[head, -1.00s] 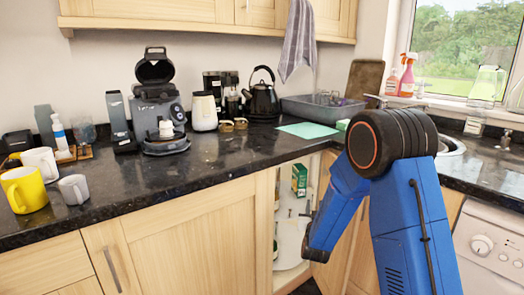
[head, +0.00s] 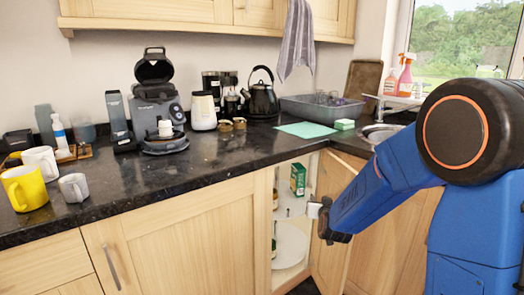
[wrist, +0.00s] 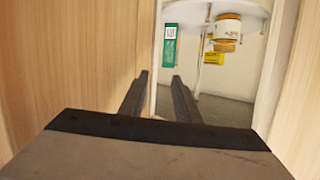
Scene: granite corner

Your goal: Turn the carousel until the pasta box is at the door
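The carousel has two round white shelves inside the open corner cupboard, upper (head: 292,209) and lower (head: 290,245) in the head view. A green box (head: 298,180) stands on the upper shelf near the opening; I cannot read whether it is the pasta box. In the wrist view, a green box (wrist: 170,47), a yellow box (wrist: 213,58) and a jar with an orange band (wrist: 229,28) show by a white shelf (wrist: 190,12). My gripper (wrist: 160,82) is open and empty, in front of the cupboard opening. It also shows in the head view (head: 330,236), with fingers unclear.
The open cupboard door (head: 336,190) stands to the right of the opening, partly behind my arm. Wood panels flank the opening in the wrist view. The dark worktop (head: 225,150) runs above, carrying mugs, a kettle (head: 262,97) and a dish tub (head: 320,106).

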